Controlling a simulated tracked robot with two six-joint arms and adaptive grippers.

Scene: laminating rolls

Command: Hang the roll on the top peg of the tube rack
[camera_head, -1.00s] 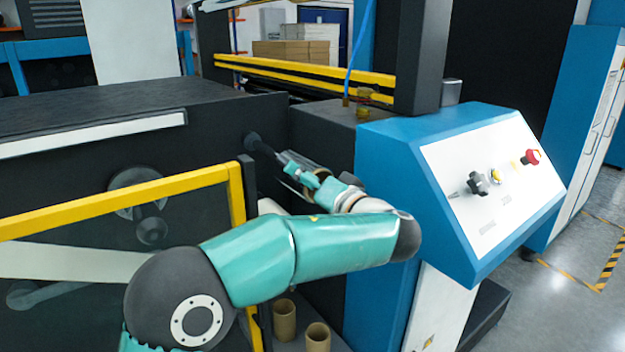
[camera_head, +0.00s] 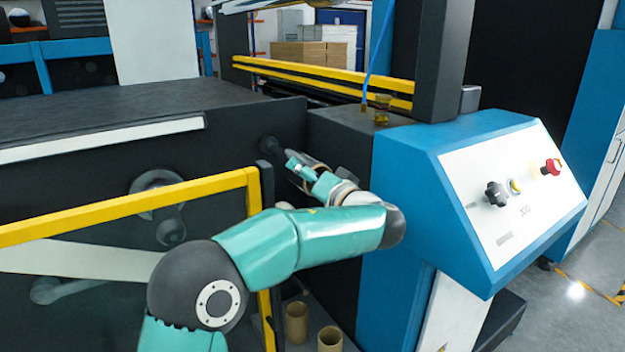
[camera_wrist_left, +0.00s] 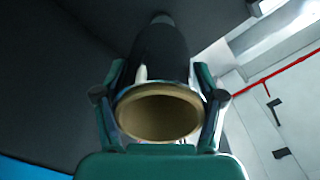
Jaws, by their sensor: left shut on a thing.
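My left gripper (camera_head: 294,164) reaches in front of the dark machine side in the head view. In the left wrist view, its two fingers (camera_wrist_left: 160,105) are shut on the sides of the roll (camera_wrist_left: 160,62), dark and glossy with an open tan cardboard core facing the camera. The far end of the roll points at a small dark round part (camera_wrist_left: 162,18). A dark stub like a peg (camera_head: 270,146) sticks out just left of the gripper in the head view. I cannot tell whether the roll touches it. My right gripper is not in view.
A yellow guard frame (camera_head: 130,206) stands in front of the machine, close to my arm. A blue console (camera_head: 410,190) with knobs and a red button stands to the right. Two cardboard tubes (camera_head: 297,322) stand below my arm.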

